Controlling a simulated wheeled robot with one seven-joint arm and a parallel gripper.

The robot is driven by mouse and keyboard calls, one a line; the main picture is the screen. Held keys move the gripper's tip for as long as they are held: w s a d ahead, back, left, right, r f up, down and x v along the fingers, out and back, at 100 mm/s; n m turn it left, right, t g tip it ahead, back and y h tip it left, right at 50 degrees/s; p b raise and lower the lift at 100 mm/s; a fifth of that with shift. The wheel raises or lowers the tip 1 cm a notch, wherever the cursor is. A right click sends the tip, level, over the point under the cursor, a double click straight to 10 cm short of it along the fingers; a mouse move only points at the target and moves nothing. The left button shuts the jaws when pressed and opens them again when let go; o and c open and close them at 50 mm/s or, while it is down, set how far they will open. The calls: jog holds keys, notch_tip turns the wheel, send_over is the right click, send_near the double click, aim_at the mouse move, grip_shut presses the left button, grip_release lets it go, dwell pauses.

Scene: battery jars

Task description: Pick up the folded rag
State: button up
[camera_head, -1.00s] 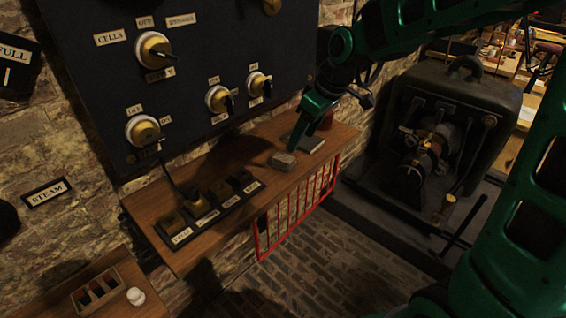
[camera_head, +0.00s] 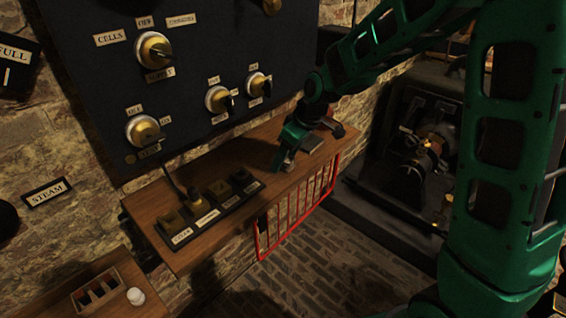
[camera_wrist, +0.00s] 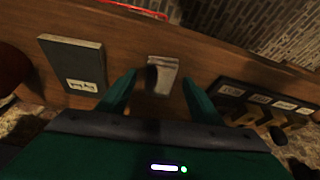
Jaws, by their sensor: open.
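The folded rag (camera_wrist: 162,75) is a small pale grey pad on the wooden shelf. In the wrist view it lies between and slightly beyond the two green fingers of my gripper (camera_wrist: 152,92), with a dark shadow on its left part. The fingers stand apart with clear space on both sides of it. In the head view my gripper (camera_head: 281,158) hangs low over the shelf at the rag, and the rag (camera_head: 288,162) is mostly hidden behind it.
The wooden shelf (camera_head: 225,218) carries a labelled switch strip (camera_head: 215,211) at left. A dark book-like box (camera_wrist: 76,62) lies beside the rag. The panel with knobs (camera_head: 215,45) rises behind. A red rail (camera_head: 290,222) hangs along the front edge.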

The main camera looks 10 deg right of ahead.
jog(key=shift+f, duration=0.25)
jog(key=c, duration=1.1)
jog(key=shift+w+r, duration=0.1)
jog(key=shift+c, duration=0.2)
notch_tip(320, 180, up, 4)
jog(key=shift+f, duration=0.1)
jog(key=s+a+r, duration=0.7)
jog(key=a, duration=0.2)
jog(key=shift+s+a, duration=0.15)
